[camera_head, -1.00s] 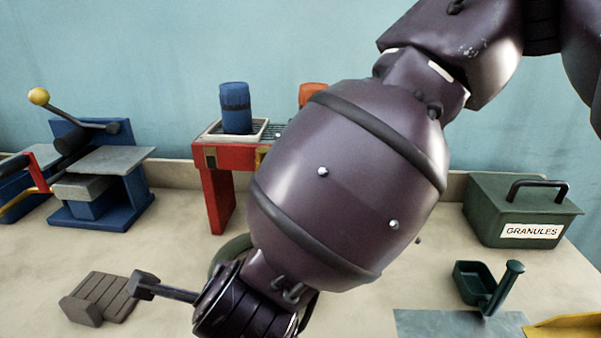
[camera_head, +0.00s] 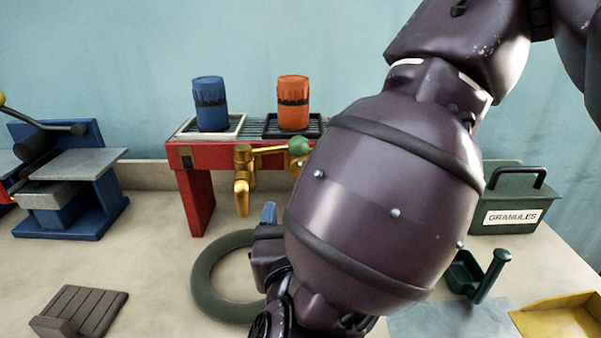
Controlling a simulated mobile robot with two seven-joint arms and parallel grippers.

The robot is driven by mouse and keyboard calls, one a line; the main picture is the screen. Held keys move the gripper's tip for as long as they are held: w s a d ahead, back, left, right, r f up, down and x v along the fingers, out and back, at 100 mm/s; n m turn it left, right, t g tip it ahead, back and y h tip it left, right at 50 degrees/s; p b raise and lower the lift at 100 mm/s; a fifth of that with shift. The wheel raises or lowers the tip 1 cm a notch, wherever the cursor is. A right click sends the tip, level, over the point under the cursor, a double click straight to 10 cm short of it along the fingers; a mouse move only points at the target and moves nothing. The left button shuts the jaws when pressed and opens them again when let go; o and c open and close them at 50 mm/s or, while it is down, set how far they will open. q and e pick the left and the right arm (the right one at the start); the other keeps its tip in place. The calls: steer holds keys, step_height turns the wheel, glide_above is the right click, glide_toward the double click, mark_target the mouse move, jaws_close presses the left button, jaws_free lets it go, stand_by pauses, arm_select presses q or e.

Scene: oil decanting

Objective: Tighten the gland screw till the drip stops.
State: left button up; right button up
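The brass tap (camera_head: 242,182) hangs at the front of the red stand (camera_head: 196,200). Its lever runs right to a green ball (camera_head: 298,146). I cannot make out the gland screw or any drip; my arm covers the area right of the tap. My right arm crosses from the upper right. Its dark gripper (camera_head: 268,238) is low, below and just right of the tap spout, apart from it in the picture. A small blue-grey tip stands up there; I cannot tell whether it is a finger or something held. My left gripper is out of view.
A blue drum (camera_head: 210,104) and an orange drum (camera_head: 293,102) stand on trays on the stand. A green ring (camera_head: 203,285) lies on the bench below the tap. A blue press (camera_head: 70,190), slatted block (camera_head: 80,312), granules box (camera_head: 510,200), green scoop (camera_head: 478,275) and yellow pan (camera_head: 560,318) surround it.

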mark_target(300, 165)
arm_select(q)
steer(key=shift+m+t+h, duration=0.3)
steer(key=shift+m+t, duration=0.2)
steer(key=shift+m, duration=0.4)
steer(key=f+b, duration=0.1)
steer(key=b, duration=0.2)
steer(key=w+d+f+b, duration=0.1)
steer(key=b, duration=0.3)
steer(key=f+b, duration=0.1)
steer(key=b, duration=0.3)
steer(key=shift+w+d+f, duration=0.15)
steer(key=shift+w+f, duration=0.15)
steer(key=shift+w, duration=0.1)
arm_select(e)
steer(key=w, duration=1.1)
steer(key=shift+s, duration=0.1)
steer(key=c, duration=0.9)
